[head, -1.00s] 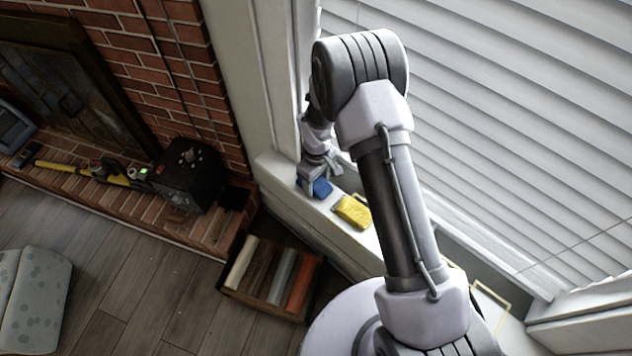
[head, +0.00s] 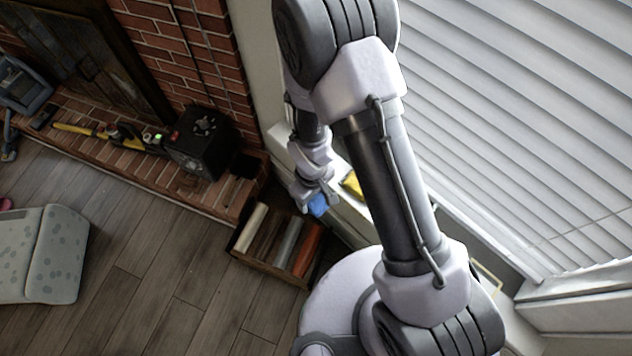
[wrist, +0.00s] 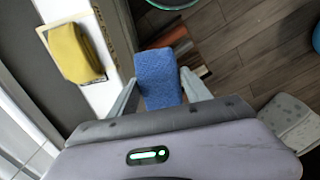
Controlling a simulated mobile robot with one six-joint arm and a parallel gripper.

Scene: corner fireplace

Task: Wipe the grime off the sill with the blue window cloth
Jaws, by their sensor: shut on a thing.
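The blue window cloth (head: 318,206) is between the fingers of my gripper (head: 314,194), which is shut on it. In the wrist view the blue cloth (wrist: 158,80) hangs between the two fingertips, in front of the sill's room-side edge and apart from the sill top. The white sill (wrist: 103,94) runs beside it. A yellow cloth or sponge (wrist: 74,52) lies on the sill within a yellow-outlined patch; it also shows partly behind my arm in the head view (head: 351,184). My arm hides much of the sill in the head view, and I cannot make out grime.
A wooden crate (head: 262,272) with several coloured rolls stands on the floor below the gripper. A black box (head: 203,142) and a yellow tool (head: 75,129) lie on the brick hearth. White blinds (head: 520,120) rise behind the sill.

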